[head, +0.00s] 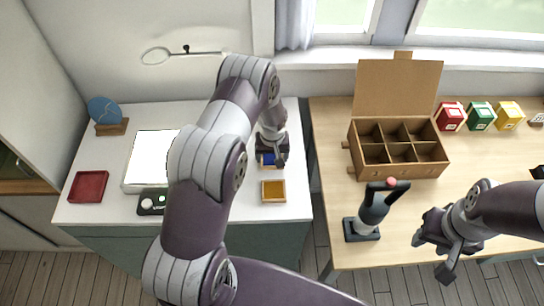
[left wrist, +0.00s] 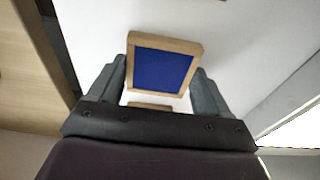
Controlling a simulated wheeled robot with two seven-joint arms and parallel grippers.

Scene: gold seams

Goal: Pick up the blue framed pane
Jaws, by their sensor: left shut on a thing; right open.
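The blue framed pane (head: 267,160) is a small blue square in a light wooden frame, over the right part of the white tabletop in the head view. My left gripper (head: 272,157) is shut on it and partly covers it there. In the left wrist view the blue framed pane (left wrist: 162,68) sits between the two fingers of my left gripper (left wrist: 158,82), its blue face toward the camera and slightly tilted. I cannot tell how high it is above the table. My right gripper (head: 432,256) is open and empty near the front of the wooden table.
An amber framed pane (head: 273,191) lies just in front of the blue one. A light panel (head: 150,158), red tray (head: 88,187) and blue disc on a stand (head: 104,111) are left. A divided box (head: 398,150) and dark upright tool (head: 372,211) stand on the wooden table.

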